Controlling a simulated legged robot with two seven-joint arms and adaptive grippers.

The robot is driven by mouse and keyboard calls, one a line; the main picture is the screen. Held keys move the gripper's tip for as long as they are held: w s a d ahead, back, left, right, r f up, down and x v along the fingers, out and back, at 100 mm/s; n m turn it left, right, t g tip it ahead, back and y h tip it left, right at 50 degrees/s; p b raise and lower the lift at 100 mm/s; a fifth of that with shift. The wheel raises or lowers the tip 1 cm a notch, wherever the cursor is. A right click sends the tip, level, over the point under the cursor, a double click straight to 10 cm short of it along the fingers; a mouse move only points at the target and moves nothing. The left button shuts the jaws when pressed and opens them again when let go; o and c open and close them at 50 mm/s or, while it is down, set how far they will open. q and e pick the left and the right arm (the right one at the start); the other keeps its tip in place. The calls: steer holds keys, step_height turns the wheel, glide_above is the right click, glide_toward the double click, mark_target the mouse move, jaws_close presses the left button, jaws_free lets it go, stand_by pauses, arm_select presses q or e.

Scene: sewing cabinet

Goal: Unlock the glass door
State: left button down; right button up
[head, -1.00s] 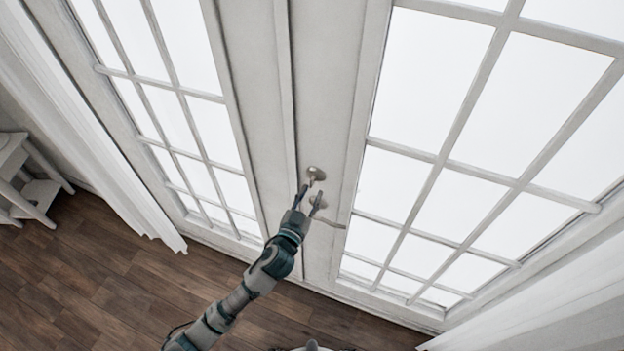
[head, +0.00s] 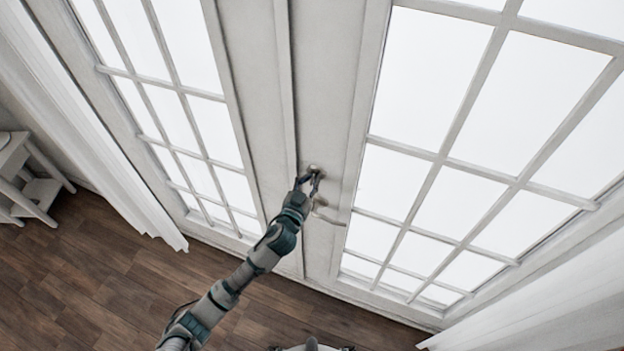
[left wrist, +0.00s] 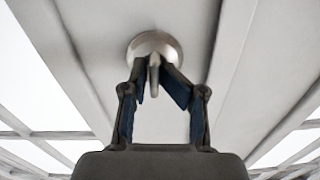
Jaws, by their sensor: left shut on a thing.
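The glass door (head: 345,125) is a white double door with many panes, and its two leaves meet near the middle of the head view. A round metal lock with a thumb turn (head: 314,170) sits on the right leaf's frame, above a lever handle (head: 330,215). In the left wrist view the lock's round plate (left wrist: 154,44) shows, with the thumb turn (left wrist: 153,72) standing out from it. My left gripper (head: 312,180) is at the lock, its fingers shut on the thumb turn; they also show in the left wrist view (left wrist: 158,85). My right gripper is not in view.
White curtains hang at the left (head: 95,130) and at the lower right (head: 560,300). A small white shelf unit (head: 28,185) stands at the far left. The wooden floor (head: 110,280) in front of the door is clear.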

arm_select(q)
steer(key=shift+s, duration=0.15)
steer(key=shift+s+d+r, duration=0.15)
steer(key=shift+s+d, duration=0.05)
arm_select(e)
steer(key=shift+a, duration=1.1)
arm_select(q)
steer(key=shift+r, duration=0.15)
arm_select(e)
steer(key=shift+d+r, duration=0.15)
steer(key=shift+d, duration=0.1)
